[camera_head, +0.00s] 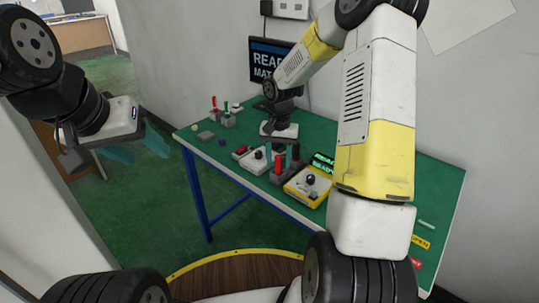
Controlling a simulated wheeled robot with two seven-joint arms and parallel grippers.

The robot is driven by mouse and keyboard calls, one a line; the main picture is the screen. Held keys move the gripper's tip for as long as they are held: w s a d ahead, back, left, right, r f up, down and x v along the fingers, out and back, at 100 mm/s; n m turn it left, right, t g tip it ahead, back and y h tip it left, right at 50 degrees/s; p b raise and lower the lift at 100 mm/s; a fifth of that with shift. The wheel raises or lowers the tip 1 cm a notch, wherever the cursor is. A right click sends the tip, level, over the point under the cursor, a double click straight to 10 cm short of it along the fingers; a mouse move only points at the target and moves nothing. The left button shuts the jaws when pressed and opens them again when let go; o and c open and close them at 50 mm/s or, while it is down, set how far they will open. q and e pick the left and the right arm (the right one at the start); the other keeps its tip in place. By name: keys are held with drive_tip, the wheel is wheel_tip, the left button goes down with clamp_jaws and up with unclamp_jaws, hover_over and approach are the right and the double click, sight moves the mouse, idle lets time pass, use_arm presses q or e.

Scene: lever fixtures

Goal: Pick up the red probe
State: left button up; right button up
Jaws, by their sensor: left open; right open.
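A red upright piece that looks like the red probe (277,169) stands in a dark holder beside a yellow meter (308,187). A black upright piece (295,153) stands just right of it. My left gripper (141,146) is open and empty, off the table's left side, over the floor.
The green table (430,180) holds a light box with a black knob (256,159), a small red-topped item (241,151) and a stand with another red upright piece (214,103) at the back left. A dark sign (266,57) hangs on the wall. My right arm hides the table's middle right.

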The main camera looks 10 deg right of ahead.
drive_tip(key=shift+f, duration=0.8)
clamp_jaws()
drive_tip(key=shift+r, duration=0.1)
